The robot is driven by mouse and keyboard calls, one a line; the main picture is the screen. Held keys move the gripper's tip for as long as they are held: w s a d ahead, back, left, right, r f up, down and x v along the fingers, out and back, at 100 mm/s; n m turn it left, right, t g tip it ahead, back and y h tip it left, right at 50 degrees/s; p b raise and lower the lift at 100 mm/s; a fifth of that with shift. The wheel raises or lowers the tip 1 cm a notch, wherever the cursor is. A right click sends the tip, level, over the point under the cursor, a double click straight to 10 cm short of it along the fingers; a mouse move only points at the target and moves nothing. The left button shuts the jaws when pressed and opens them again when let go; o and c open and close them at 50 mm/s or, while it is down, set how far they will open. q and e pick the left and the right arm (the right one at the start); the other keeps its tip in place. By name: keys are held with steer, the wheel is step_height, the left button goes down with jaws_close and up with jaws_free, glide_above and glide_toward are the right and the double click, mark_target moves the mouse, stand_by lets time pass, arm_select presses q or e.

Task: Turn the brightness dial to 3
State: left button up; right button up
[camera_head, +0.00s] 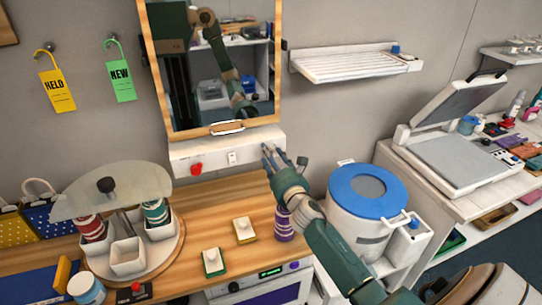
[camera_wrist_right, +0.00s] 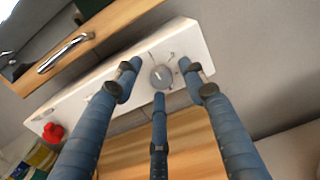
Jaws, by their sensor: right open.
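The brightness dial (camera_wrist_right: 162,77) is a round grey knob on a white panel (camera_wrist_right: 95,98) below the mirror. It has a pointer mark and tick marks around it; I cannot read the numbers. In the head view my right gripper (camera_head: 272,150) is at the right end of the white panel (camera_head: 215,157) and hides the dial. In the right wrist view its three blue fingers (camera_wrist_right: 160,85) are spread around the dial, open. I cannot tell whether a finger touches it. My left gripper is not seen directly.
A red knob (camera_head: 196,169) and a white switch (camera_head: 232,158) sit on the same panel. The mirror (camera_head: 218,70) is above, with a handle (camera_head: 227,127).

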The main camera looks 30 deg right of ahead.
jaws_close()
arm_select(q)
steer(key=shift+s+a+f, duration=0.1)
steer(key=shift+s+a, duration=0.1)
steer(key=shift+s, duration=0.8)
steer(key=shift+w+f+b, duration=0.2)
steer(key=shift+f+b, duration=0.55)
arm_select(e)
steer(key=m, duration=2.3)
steer(key=shift+d+f, duration=0.1)
steer(key=shift+d, duration=0.1)
steer(key=shift+m, duration=0.5)
steer(key=shift+f, duration=0.1)
